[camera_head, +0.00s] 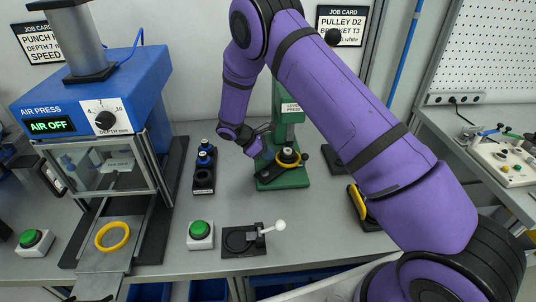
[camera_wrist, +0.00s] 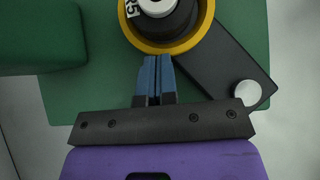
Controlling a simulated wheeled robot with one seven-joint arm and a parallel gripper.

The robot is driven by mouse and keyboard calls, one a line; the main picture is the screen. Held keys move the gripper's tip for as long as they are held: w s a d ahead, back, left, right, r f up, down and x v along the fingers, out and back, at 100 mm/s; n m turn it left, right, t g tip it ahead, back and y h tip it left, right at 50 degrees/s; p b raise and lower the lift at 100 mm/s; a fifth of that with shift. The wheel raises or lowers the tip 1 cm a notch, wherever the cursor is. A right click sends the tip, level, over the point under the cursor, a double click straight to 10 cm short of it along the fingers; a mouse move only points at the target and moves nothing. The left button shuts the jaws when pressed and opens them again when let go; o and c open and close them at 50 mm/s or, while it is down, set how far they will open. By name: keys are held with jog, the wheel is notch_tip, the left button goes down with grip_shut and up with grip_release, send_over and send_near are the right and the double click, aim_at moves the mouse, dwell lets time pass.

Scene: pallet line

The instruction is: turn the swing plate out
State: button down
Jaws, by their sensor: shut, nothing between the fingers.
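The green lever press (camera_head: 284,180) stands at the middle of the bench. Its dark swing plate (camera_wrist: 222,62) is over the green base and carries a silver knob (camera_wrist: 247,93) at its outer end, lower right in the wrist view. A yellow ring (camera_wrist: 138,39) sits at the plate's other end, around a dark part with a light top. In the head view the yellow ring (camera_head: 288,163) is at the front of the press. My gripper (camera_wrist: 154,62) is shut and empty, its blue fingertips close beside the ring's near edge; contact is unclear. The knob is clear of the fingers.
The green press column (camera_wrist: 45,35) rises close at the left in the wrist view. A black holder (camera_head: 204,180) with blue-topped parts stands left of the press. The blue air press (camera_head: 95,90), a green button (camera_head: 200,230) and a white-handled fixture (camera_head: 245,239) stand farther left and in front.

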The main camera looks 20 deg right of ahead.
aim_at(289, 164)
jog(key=shift+s+d+m+g, duration=0.2)
jog(key=shift+d+m+g, duration=0.25)
jog(key=shift+m, duration=0.25)
jog(key=shift+s+d+m+g+y, duration=0.25)
jog(key=shift+d+m+g+y, duration=0.05)
jog(key=shift+m+g, duration=0.2)
jog(key=shift+s+d+m+g+y, duration=0.2)
jog(key=shift+s+d+m+g, duration=0.15)
jog(key=shift+m, duration=0.25)
jog(key=shift+s+d+m+g+y, duration=0.25)
jog(key=shift+m+g, duration=0.15)
jog(key=shift+m, duration=0.2)
jog(key=shift+s+d, duration=0.55)
jog(key=shift+s, duration=0.25)
jog(key=shift+s+d, duration=0.1)
jog(key=shift+s, duration=0.05)
